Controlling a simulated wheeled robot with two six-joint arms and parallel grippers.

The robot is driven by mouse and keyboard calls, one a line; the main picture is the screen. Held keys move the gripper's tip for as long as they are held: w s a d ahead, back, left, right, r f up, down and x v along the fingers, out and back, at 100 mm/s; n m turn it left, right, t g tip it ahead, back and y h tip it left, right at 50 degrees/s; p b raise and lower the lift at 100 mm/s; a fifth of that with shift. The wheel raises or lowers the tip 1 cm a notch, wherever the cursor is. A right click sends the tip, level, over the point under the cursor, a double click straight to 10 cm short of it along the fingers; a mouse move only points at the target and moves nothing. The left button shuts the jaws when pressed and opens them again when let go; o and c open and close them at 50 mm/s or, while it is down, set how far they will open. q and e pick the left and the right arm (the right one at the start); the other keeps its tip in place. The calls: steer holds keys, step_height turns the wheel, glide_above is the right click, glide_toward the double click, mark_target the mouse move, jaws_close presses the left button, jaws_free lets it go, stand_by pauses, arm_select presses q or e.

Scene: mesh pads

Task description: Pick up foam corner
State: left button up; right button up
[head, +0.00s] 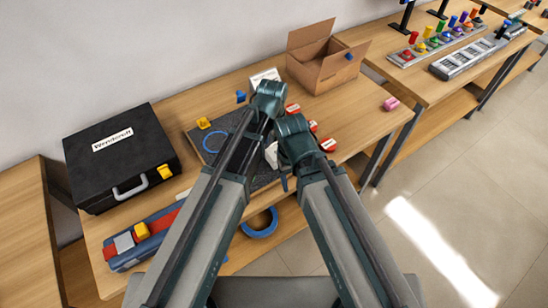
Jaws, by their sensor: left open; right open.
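A white piece (271,155), which looks like the foam corner, lies at the right side of the dark mesh pad (264,180). My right arm partly covers it, so its full shape is hidden. My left gripper (264,114) is over the far part of the pad, above and beyond the white piece. My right gripper (286,172) hangs just right of the white piece; I cannot tell whether it touches it. Both grippers are open, and their fingers are largely hidden by my own arm links.
A black case (120,165) stands at the left, and an open cardboard box (325,70) at the back. Blue and yellow pieces, red-and-white items and a pink block (391,104) lie around. A blue toolbox (140,240) is at the front left.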

mark_target(273, 154)
arm_select(q)
step_height(273, 154, down, 5)
steer(key=b, duration=0.4)
steer(key=shift+w+r, duration=0.15)
steer(key=shift+r, duration=0.05)
steer(key=shift+r, duration=0.1)
steer(key=c, duration=1.2)
steer(key=shift+c, duration=0.2)
step_height(273, 154, up, 10)
steer(key=p, duration=1)
